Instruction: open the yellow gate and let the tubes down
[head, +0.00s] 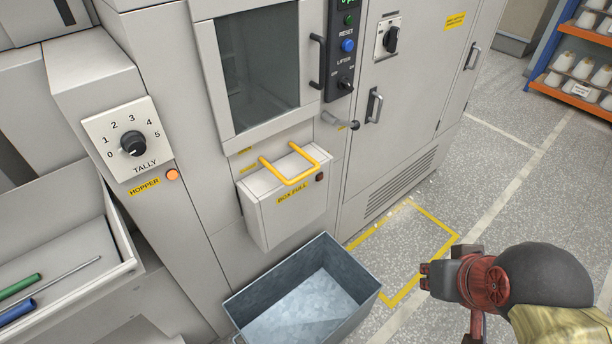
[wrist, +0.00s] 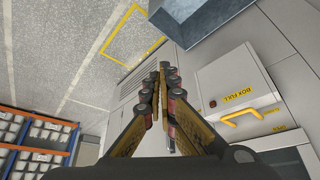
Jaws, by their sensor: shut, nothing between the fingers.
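A yellow U-shaped handle (head: 303,175) sits on a pale box marked BOX FULL (head: 262,214) on the machine front; it also shows in the wrist view (wrist: 240,113). The box looks closed and I see no tubes inside it. An open grey metal bin (head: 366,300) stands on the floor below; its visible inside is empty. Green (head: 20,287) and blue (head: 17,310) rod-shaped pieces lie in a tray at left; I cannot tell if they are tubes. My gripper (head: 426,276) is shut and empty, right of the bin, apart from everything. Its fingers also show in the wrist view (wrist: 165,75).
A TALLY dial (head: 133,144) and an orange HOPPER button (head: 172,175) are left of the box. A grey lever (head: 340,122) sticks out above right. A control panel (head: 345,60) is higher. Shelves (head: 575,75) stand far right.

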